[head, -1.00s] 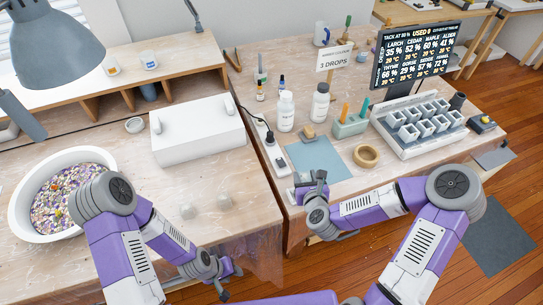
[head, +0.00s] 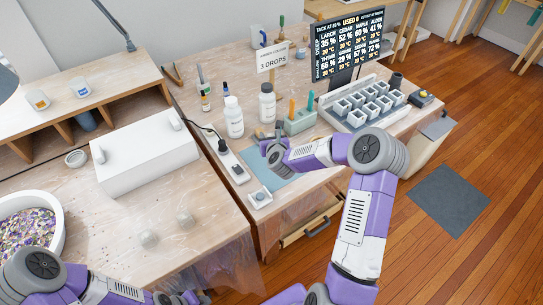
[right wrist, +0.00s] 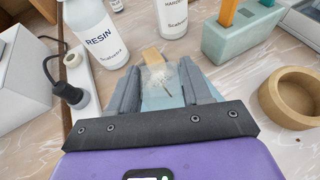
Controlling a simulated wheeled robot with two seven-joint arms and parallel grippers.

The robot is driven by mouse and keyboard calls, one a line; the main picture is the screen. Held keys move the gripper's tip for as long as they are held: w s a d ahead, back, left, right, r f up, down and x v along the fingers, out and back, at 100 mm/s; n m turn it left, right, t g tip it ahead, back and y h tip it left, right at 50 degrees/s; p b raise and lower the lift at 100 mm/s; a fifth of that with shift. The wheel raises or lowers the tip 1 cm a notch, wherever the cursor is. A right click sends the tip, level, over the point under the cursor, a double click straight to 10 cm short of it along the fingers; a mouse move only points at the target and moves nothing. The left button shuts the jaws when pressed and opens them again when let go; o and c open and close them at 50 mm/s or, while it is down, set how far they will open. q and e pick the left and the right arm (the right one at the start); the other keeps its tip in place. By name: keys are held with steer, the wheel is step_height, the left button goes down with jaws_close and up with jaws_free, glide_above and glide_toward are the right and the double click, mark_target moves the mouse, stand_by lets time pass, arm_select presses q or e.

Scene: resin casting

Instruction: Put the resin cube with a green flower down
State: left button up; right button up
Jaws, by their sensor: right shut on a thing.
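My right gripper (head: 275,157) is over the blue mat on the right bench. In the right wrist view its two grey fingers (right wrist: 163,84) are shut on a small clear resin cube (right wrist: 160,76). A thin dark streak and pale flecks show inside the cube; the green flower cannot be made out. Whether the cube touches the mat (head: 263,173) cannot be told. Two other clear cubes (head: 148,238) (head: 185,220) sit on the left bench. My left gripper (head: 180,299) is at the bottom edge, partly cut off, and its jaws are unclear.
A power strip (head: 238,174) and a small white tray (head: 260,199) lie beside the mat. Resin and hardener bottles (head: 234,122) (head: 267,104), a green holder (head: 299,122) and a mould rack (head: 350,123) stand behind.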

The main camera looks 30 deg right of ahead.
step_height(320, 180, down, 7)
steer(key=shift+f+b, duration=0.1)
steer(key=shift+b, duration=0.8)
steer(key=shift+r, duration=0.2)
steer(key=shift+f, duration=0.2)
steer(key=o, duration=1.1)
steer(key=shift+r, duration=0.1)
